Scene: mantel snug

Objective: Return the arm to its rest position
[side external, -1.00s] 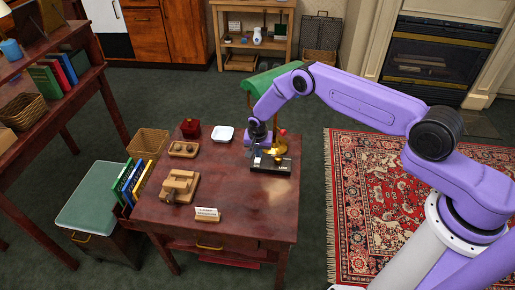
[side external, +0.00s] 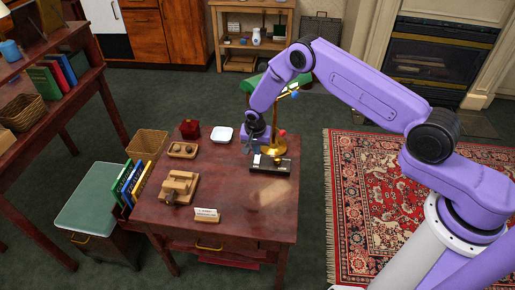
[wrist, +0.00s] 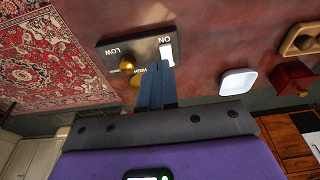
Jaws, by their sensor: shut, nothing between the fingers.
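My gripper (side external: 250,146) is shut and empty above the back right part of the red-brown table (side external: 225,185). In the wrist view its two blue fingers (wrist: 156,88) are together, with the tips in front of a dark switch panel (wrist: 118,50). That panel carries a brass knob, a white switch and the labels ON, LOW and HIGH. In the side view the panel (side external: 283,170) lies just below and right of my gripper. I cannot tell the exact gap between fingertips and panel.
A brass lamp (side external: 275,150) with a green shade (side external: 258,81), partly hidden by my arm, stands beside my gripper. A white dish (side external: 222,134), a red box (side external: 190,129) and wooden pieces (side external: 180,186) are to the left. The table's front right is clear.

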